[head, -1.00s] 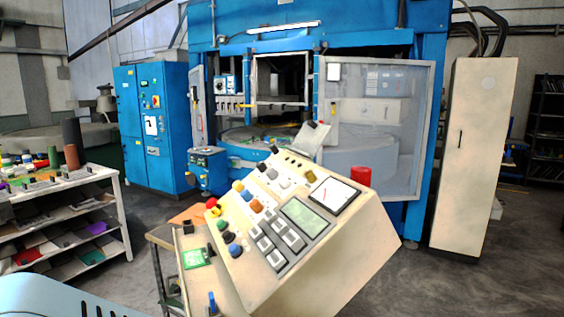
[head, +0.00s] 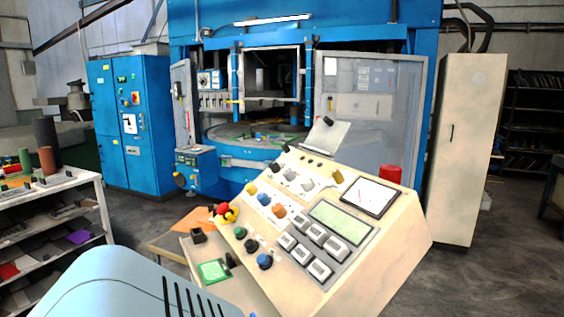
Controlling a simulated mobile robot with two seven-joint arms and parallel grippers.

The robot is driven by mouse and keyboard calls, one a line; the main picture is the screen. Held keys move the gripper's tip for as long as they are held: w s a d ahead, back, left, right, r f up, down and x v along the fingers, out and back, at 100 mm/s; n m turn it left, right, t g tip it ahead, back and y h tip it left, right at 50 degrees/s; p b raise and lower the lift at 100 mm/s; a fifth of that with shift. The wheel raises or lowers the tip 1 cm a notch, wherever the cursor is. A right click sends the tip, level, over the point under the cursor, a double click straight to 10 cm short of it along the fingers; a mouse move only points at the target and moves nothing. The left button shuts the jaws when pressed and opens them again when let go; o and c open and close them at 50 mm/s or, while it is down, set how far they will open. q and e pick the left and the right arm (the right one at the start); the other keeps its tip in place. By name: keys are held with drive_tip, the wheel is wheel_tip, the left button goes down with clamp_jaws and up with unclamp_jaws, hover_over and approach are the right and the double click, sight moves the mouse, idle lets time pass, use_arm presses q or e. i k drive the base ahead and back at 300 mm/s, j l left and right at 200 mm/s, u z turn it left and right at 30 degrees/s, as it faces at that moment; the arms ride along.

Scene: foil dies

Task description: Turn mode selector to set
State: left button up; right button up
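A slanted beige control console (head: 385,245) stands right of centre in the head view. Its face carries several knobs: a black knob (head: 276,168), two whitish knobs (head: 307,185), an olive knob (head: 338,176), a yellow knob (head: 251,188), a blue knob (head: 264,199) and an orange knob (head: 279,211). Lower left are a red button (head: 222,208), a green knob (head: 239,232), another black knob (head: 251,246) and another blue knob (head: 264,261). Labels are too small to read, so I cannot tell which is the mode selector or its setting. Neither gripper is in view.
The console also has a greenish screen (head: 340,222), grey keys (head: 302,255) and a gauge (head: 370,196). A red cylinder (head: 390,173) shows at its back edge. A shelf rack (head: 85,181) stands left. A blue machine (head: 370,22) is behind. Dark floor (head: 490,275) lies clear at right.

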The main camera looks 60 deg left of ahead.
sight(274, 167)
drive_tip(key=k+j+z, duration=0.3)
drive_tip(key=k+j, duration=0.25)
drive_tip(key=j, duration=0.15)
drive_tip(key=k+j+z, duration=0.1)
drive_tip(key=k+j, duration=1.1)
drive_tip(key=j, duration=0.15)
